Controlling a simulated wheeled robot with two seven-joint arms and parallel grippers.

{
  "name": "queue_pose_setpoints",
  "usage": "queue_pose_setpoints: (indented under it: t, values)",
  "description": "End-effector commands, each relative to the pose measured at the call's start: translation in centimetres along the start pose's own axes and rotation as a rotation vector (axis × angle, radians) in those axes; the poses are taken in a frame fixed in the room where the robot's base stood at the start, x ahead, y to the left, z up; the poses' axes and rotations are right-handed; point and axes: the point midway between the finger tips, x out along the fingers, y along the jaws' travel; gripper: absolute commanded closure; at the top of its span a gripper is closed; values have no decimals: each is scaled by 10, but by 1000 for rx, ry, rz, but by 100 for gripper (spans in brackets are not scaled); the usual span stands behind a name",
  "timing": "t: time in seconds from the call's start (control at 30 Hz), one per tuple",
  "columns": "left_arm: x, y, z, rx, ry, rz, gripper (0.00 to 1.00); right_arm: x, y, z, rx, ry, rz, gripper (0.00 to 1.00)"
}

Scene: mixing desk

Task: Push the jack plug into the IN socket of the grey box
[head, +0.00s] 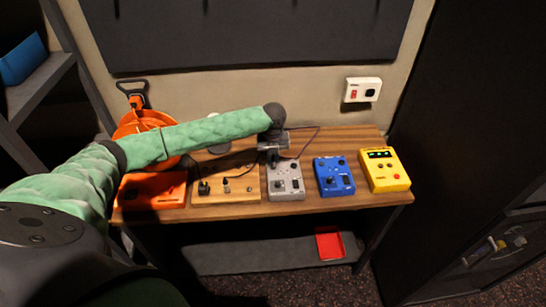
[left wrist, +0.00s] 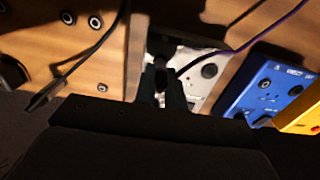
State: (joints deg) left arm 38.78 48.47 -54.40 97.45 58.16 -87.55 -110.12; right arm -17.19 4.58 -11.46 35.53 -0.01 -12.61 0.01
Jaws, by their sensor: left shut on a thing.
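The grey box (head: 285,182) stands on the wooden desk between a wooden panel and a blue box. It also shows in the left wrist view (left wrist: 207,72), partly behind my fingers. My left gripper (head: 272,157) is over the far edge of the grey box, pointing down. In the left wrist view its fingers (left wrist: 164,88) are shut on a small dark piece, the jack plug (left wrist: 160,72). A thin purple cable (left wrist: 235,48) runs from near the fingers to the upper right. The IN socket is hidden, and I cannot tell whether the plug tip touches it. My right gripper is not in view.
The blue box (head: 334,177) and a yellow box (head: 384,170) stand to the right. The wooden panel (head: 240,186) with knobs and a dark cable, and an orange box (head: 152,190), are to the left. A red tray (head: 329,244) lies on the shelf below.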

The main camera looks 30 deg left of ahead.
Motion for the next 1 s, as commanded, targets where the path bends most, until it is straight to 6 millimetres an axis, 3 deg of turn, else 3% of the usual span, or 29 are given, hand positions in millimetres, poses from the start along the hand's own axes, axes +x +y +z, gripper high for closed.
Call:
queue_pose_setpoints:
  t: [1.0]
  values:
    - [1,0,0,0,0,0,100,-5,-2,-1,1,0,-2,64]
